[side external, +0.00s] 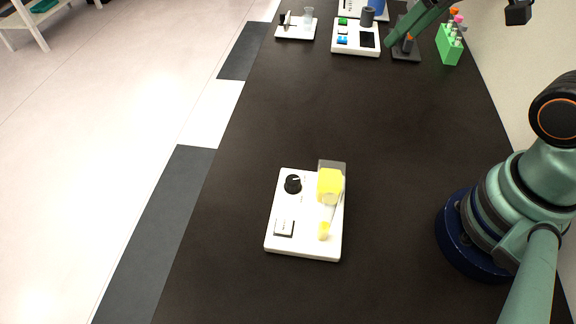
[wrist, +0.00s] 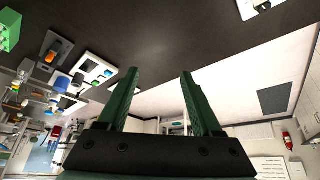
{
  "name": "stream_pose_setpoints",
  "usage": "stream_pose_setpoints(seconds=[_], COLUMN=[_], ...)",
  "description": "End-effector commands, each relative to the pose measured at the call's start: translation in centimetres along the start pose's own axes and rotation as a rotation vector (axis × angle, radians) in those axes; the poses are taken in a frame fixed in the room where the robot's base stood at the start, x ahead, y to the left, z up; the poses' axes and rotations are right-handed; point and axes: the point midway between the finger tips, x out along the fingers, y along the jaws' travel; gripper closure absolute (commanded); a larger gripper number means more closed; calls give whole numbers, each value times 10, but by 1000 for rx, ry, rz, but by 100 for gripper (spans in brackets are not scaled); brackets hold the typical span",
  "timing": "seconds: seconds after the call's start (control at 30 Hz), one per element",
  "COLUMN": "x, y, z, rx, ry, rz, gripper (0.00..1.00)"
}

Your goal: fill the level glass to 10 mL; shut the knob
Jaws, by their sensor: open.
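A white device (side external: 306,246) lies on the dark bench in the side external view. It carries a black round knob (side external: 293,184), and a clear tank of yellow liquid (side external: 330,186) stands at its back right. Below the tank, a small glass (side external: 324,231) shows yellow at its bottom; its level is too small to read. A flat light square (side external: 284,228) sits at the front left of the device. My gripper (wrist: 159,72) is open and empty in the wrist view, its two dark green fingers apart.
At the far end stand a small white balance (side external: 295,33), a white panel with coloured buttons (side external: 345,50) and a green rack (side external: 449,45) with several coloured-top items. The bench around the device is clear. The bench's left edge drops to the floor.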

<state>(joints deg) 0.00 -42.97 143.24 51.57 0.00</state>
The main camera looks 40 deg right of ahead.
Motion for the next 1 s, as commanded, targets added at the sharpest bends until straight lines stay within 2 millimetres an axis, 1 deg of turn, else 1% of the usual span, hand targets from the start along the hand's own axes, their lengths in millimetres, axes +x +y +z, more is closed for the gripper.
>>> stream_pose_setpoints(seconds=[0.37,0.47,0.5,0.57,0.67,0.7,0.77,0.8,0.87,0.9,1.0], x=[0,2,4,8,19,24,31,36,43,48,60], y=[0,-7,-13,-25,-54,-68,-89,-103,-124,-139,-172], z=[0,-2,-3,-6,-9,-9,-8,-7,-3,0,11], rx=[0,-7,-11,-19,-39,-47,-61,-70,-85,-96,-122], ry=[-1,-17,-32,-63,-135,-167,-213,-244,-290,-320,-385], rz=[-1,-11,-20,-36,-65,-75,-85,-90,-92,-92,-83], gripper=[33,33,33,33,33,33,33,33,33,33,33])
